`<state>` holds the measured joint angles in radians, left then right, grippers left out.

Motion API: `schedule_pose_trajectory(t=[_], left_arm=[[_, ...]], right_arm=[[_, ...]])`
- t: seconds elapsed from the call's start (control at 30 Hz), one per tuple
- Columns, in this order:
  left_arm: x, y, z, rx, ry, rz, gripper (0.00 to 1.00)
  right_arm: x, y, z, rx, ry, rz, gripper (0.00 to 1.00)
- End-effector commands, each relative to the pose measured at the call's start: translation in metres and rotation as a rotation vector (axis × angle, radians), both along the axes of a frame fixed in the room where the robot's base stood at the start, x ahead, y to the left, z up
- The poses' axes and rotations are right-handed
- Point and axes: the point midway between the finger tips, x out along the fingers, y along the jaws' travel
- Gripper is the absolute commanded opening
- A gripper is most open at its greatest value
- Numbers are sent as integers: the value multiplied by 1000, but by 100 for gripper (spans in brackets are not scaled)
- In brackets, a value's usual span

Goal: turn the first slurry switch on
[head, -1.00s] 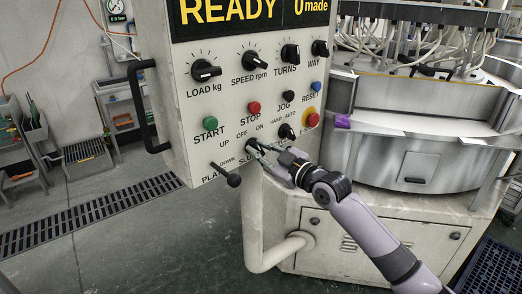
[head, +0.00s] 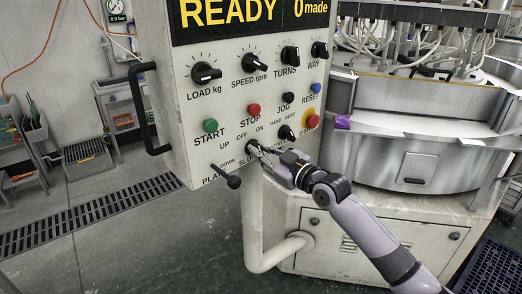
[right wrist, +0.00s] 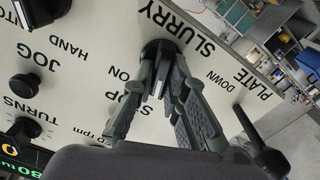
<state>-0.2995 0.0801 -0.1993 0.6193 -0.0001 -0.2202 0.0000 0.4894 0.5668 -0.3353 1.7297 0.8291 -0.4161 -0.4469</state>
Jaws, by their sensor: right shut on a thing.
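The slurry switch is a dark round knob (head: 251,146) on the lower part of the pale control panel, below the OFF and ON labels. It also shows in the right wrist view (right wrist: 160,47), beside the word SLURRY. My right gripper (head: 257,149) reaches it from the lower right and is shut on it. In the right wrist view its two fingers (right wrist: 163,72) close on either side of the knob. The fingers cover much of the knob, so I cannot tell which label it points to. My left gripper is not in view.
The platen lever (head: 233,181) sticks out just left of my right gripper. The hand/auto knob (head: 286,132) and the red emergency stop (head: 311,119) are close on the right. A black handle (head: 148,108) stands out at the panel's left side.

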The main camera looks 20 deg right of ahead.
Motion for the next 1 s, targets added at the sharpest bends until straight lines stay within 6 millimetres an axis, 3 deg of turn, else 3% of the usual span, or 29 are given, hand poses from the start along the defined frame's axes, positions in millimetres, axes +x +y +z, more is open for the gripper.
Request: schedule_pose_trajectory(t=[0.6, 1.0], left_arm=[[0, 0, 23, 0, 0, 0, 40], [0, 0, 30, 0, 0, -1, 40]], right_arm=[[2, -3, 1, 511, 248, -1, 0], [2, -4, 0, 735, 354, 0, 0]])
